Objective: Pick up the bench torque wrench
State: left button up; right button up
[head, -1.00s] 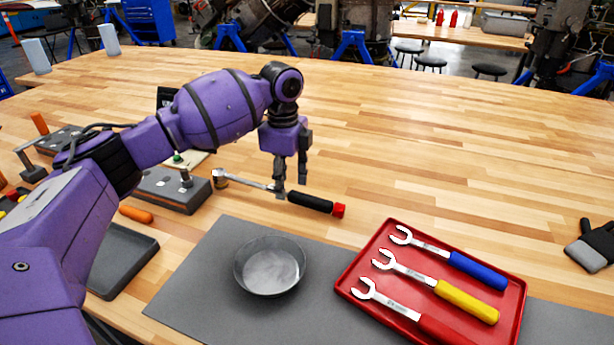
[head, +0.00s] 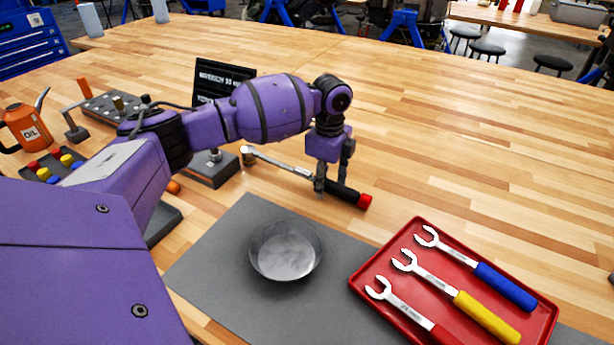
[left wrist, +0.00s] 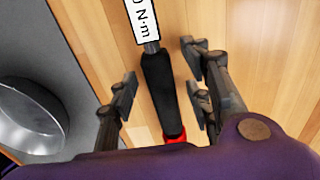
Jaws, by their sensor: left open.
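The bench torque wrench (head: 348,193) lies on the wooden bench behind the grey mat, with a metal shaft, black grip and red end cap. My left gripper (head: 332,182) is over it, fingers pointing down around the area where shaft meets grip. In the left wrist view the black grip (left wrist: 159,90) runs between the open fingers of the left gripper (left wrist: 158,98), with gaps on both sides. A white label with "N·m" shows on the shaft (left wrist: 146,22). My right gripper is not in view.
A round metal bowl (head: 285,250) sits on the grey mat (head: 215,250) in front of the wrench. A red tray (head: 450,328) with three open-end wrenches is at the right. A grey block (head: 212,172) stands near the wrench head. The bench beyond is clear.

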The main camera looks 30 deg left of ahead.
pick_arm(q)
grip_shut()
jog(key=shift+w+r, duration=0.1)
dwell(0.5)
jog(key=shift+r, duration=0.4)
notch_tip(320, 180, up, 2)
jog(key=shift+a, duration=0.1)
jog(key=s+d+r+p, duration=0.1)
jog(key=s+d+r, duration=0.5)
jog(key=s+r, duration=0.4)
jog(key=shift+s+p, duration=0.4)
jog(key=shift+s, duration=1)
